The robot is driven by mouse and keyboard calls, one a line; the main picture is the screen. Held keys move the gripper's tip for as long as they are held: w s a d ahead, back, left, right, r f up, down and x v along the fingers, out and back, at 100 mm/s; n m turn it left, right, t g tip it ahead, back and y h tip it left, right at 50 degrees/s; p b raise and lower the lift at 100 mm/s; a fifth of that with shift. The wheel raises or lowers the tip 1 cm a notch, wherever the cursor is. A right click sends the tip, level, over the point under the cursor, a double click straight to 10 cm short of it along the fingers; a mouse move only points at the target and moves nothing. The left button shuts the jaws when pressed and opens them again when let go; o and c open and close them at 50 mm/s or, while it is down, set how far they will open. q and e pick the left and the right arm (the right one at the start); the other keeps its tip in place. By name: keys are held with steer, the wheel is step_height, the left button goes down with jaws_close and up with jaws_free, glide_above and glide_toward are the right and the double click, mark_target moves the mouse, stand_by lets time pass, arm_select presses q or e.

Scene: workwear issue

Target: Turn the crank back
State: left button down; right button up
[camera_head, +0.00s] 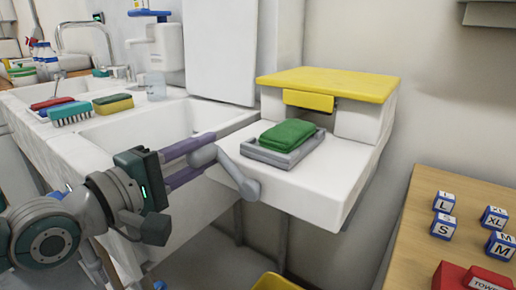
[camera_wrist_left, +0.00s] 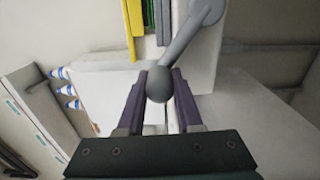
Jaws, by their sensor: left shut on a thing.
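A grey crank (camera_head: 237,171) is mounted at the side of a white machine with a yellow top (camera_head: 345,84). My left gripper (camera_head: 206,165) is shut on the crank's handle end. In the left wrist view the crank (camera_wrist_left: 190,38) runs from upper right down to a round knob between the fingers of my left gripper (camera_wrist_left: 160,88). A folded green cloth (camera_head: 287,134) lies in a grey tray (camera_head: 262,153) on the machine's white shelf. My right gripper is in neither view.
A wooden table (camera_head: 410,240) at the right holds several size-lettered blocks (camera_head: 443,227) and a red item (camera_head: 468,278). White sinks (camera_head: 150,118) with brushes and sponges (camera_head: 113,103) stand at the left. A yellow bin (camera_head: 275,282) is below.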

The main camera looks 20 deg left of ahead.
arm_select(q)
steer(key=shift+s+d+f, duration=0.1)
steer(key=shift+d+f, duration=0.05)
steer(key=shift+f, duration=0.05)
steer(key=c, duration=0.6)
jaws_free()
steer(key=shift+d, duration=0.1)
steer(key=shift+s, duration=0.1)
steer(key=shift+s+a+r, duration=0.1)
steer(key=shift+s+a, duration=0.15)
steer(key=shift+s, duration=0.1)
steer(key=p+v, duration=0.2)
steer(key=v, duration=0.7)
